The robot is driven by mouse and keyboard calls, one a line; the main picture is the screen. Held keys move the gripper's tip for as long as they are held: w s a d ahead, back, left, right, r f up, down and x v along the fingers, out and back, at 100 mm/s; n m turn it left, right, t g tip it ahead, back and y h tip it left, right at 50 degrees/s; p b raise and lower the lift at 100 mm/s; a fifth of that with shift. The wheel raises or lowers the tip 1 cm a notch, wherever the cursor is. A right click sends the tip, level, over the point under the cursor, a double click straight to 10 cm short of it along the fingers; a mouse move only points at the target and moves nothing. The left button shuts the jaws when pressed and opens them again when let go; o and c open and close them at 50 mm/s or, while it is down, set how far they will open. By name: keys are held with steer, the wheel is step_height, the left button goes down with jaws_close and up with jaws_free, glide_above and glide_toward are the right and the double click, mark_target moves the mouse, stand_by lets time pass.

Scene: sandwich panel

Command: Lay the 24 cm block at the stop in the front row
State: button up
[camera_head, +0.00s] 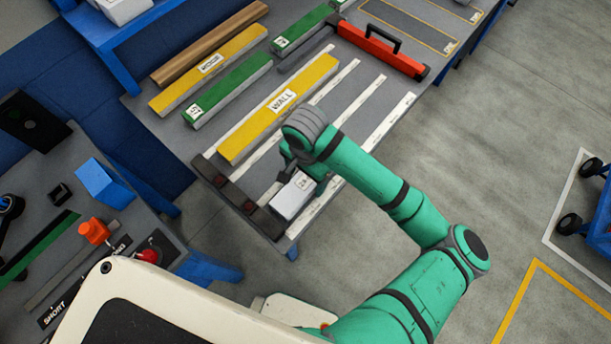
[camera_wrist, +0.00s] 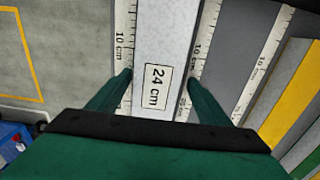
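The 24 cm block (camera_head: 291,201) is pale grey-white with a white label and lies in the front row of the panel table, its near end close to the dark stop (camera_head: 264,222). I cannot tell if they touch. In the wrist view the block (camera_wrist: 165,40) runs lengthwise between two ruler strips, its "24 cm" label readable. My gripper (camera_wrist: 161,76) has a finger on each long side, with the tips at or very near the block's sides; it looks shut on the block. In the head view my gripper (camera_head: 306,175) is over the block, and my arm hides its far part.
Behind the front row lie a yellow WALL block (camera_head: 300,92), a green block (camera_head: 229,90) and a yellow-topped block (camera_head: 208,68). A red level-like tool (camera_head: 380,48) lies across the rows' far ends. Other stops (camera_head: 208,168) line the left edge.

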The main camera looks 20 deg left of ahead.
mark_target(306, 177)
steer(key=shift+r, duration=0.1)
step_height(306, 177, up, 11)
steer(key=shift+f, duration=0.2)
stand_by(0.5)
